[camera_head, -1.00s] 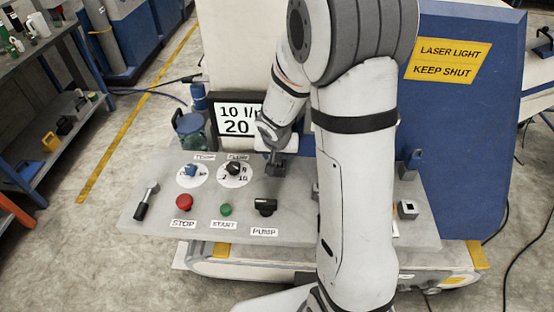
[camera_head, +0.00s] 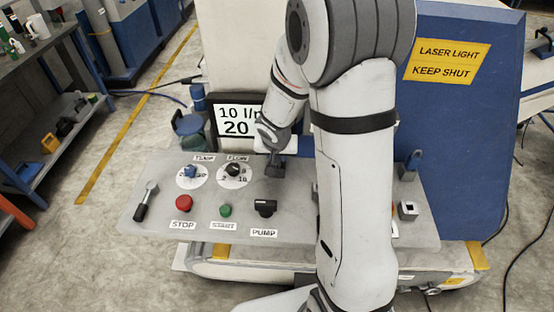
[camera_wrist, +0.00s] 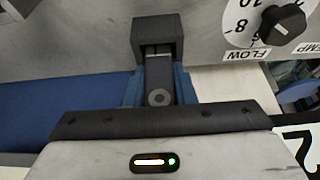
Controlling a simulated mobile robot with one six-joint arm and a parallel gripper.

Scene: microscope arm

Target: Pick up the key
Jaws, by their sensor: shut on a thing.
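My gripper (camera_head: 275,165) is low over the grey control panel, just right of the FLOW knob (camera_head: 233,170). In the wrist view, its dark finger end (camera_wrist: 158,36) is in front of the panel, with the FLOW knob (camera_wrist: 283,23) at the upper right. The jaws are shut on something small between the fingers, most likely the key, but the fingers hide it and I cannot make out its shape.
The panel (camera_head: 290,225) carries a blue TEMP knob (camera_head: 191,172), red STOP button (camera_head: 183,203), green START button (camera_head: 225,210), black PUMP switch (camera_head: 265,207) and a black-handled lever (camera_head: 146,201). A display (camera_head: 237,119) stands behind. A blue padlock-like part (camera_head: 410,165) is right of my arm.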

